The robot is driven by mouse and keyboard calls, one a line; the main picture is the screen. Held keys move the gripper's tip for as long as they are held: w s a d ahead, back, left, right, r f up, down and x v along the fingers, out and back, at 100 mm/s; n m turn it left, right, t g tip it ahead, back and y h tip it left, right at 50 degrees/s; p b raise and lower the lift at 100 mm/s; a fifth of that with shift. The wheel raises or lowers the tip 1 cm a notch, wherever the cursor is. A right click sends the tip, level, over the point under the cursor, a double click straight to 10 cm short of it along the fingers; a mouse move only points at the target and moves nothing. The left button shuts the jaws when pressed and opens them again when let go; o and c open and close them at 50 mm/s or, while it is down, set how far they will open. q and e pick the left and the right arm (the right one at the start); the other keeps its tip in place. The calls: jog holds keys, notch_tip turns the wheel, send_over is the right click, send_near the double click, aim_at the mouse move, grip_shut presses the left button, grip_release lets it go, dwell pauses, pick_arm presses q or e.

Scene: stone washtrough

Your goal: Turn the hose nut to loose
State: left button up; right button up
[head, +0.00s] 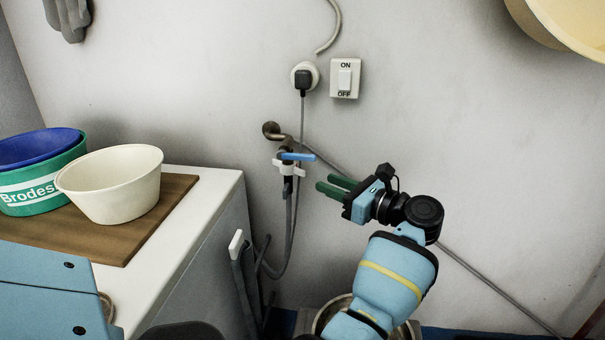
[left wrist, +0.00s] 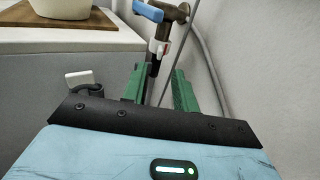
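The white winged hose nut (head: 289,167) sits under the brass tap (head: 285,146) on the wall, with a grey hose (head: 289,215) hanging below. The tap has a blue lever (head: 297,156) pointing right. In the left wrist view the nut (left wrist: 158,48) shows white with a red mark, beyond the fingertips. My left gripper (head: 325,185) is open and empty, to the right of the hose and slightly below the nut, apart from it. Its two green fingers (left wrist: 158,75) also show in the left wrist view. My right gripper is not in view.
A thin pipe runs down right along the wall.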

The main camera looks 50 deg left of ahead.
aim_at(288, 167)
pick_arm(q)
jog(key=s+a+p, duration=0.1)
jog(key=a, duration=0.6)
jog(key=shift+s+a, duration=0.15)
jog(key=shift+a, duration=0.15)
grip_shut()
